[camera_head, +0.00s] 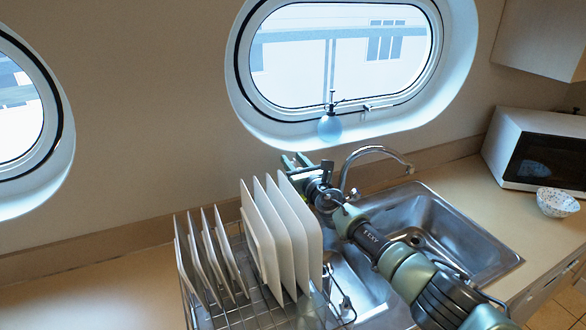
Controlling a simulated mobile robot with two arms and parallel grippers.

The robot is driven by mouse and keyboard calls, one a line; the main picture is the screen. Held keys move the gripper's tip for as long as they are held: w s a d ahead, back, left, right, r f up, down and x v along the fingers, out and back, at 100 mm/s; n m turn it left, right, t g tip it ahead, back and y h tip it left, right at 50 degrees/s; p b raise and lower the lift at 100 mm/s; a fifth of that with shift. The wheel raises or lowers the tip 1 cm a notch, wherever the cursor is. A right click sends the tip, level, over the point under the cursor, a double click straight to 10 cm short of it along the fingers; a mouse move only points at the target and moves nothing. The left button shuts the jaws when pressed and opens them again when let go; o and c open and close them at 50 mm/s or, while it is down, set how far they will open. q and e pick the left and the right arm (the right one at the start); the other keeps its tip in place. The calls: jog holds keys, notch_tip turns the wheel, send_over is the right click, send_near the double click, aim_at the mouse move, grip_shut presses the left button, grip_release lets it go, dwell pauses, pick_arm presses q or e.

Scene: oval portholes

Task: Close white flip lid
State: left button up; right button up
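No white flip lid can be made out in the head view. My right gripper (296,161) reaches in from the lower right across the sink. Its green fingers are apart and nothing shows between them. It is behind the tall white boards in the dish rack, left of the faucet and below the oval window. Part of the hand is close to the edge of the boards, and I cannot tell if they touch. My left gripper is not in view.
A wire dish rack (257,316) holds several white boards (262,230) and thinner plates (213,262). A faucet (372,150) rises behind the steel sink (464,229). A white microwave (508,142) and speckled bowl (557,202) stand right. The left counter is clear.

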jog(key=shift+w+a+r, duration=0.1)
jog(key=shift+w, duration=0.15)
grip_shut()
jog(key=shift+m, duration=0.3)
jog(key=m, duration=0.1)
jog(key=d+m+b, duration=0.1)
jog(key=m, duration=0.1)
jog(key=shift+w+d, duration=0.1)
jog(key=shift+w, duration=0.15)
jog(key=shift+w+d+f+m+b, duration=0.15)
jog(key=shift+d+m+b, duration=0.1)
jog(key=shift+m, duration=0.6)
jog(key=shift+d+f+m+b, duration=0.1)
jog(key=shift+d+m+b, duration=0.15)
jog(key=shift+m, duration=0.6)
